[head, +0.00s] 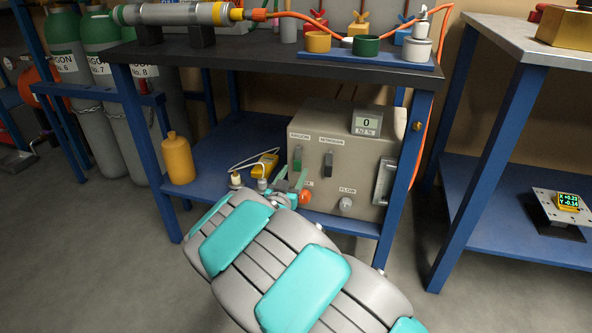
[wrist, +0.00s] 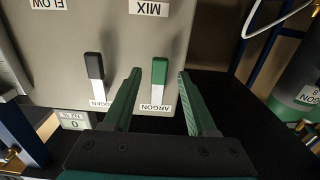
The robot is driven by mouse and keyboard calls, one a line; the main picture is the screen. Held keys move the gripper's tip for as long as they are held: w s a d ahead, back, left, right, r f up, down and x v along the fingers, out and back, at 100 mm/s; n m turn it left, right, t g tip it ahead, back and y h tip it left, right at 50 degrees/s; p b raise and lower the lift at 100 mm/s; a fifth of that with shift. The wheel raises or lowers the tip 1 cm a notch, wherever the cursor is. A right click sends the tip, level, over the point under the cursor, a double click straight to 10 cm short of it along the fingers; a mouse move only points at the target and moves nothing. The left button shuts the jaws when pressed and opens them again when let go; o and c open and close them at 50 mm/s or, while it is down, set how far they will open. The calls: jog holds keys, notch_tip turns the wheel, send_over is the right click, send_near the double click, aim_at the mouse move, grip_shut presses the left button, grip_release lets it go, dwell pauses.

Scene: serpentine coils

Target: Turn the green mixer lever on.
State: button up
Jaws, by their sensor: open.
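The green mixer lever (head: 297,158) is on the front of the beige mixer box (head: 359,151), under the ARGON label. In the wrist view, which is upside down, the green lever (wrist: 159,72) shows between my two fingers, with a pale part at its label end. My gripper (head: 293,178) is open and empty, low in front of the box. In the wrist view my gripper (wrist: 160,76) has one finger on each side of the lever. I cannot tell whether either finger touches it.
A black lever (wrist: 95,72) under the NITROGEN label sits beside the green one. An orange knob (head: 305,196) and a pale FLOW knob (head: 346,203) are lower on the box. A yellow bottle (head: 178,158) stands left on the blue shelf (head: 222,150). Table legs flank the box.

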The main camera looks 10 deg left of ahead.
jog(key=shift+w+d, duration=0.1)
jog(key=shift+w, duration=1.15)
grip_shut()
dwell(0.6)
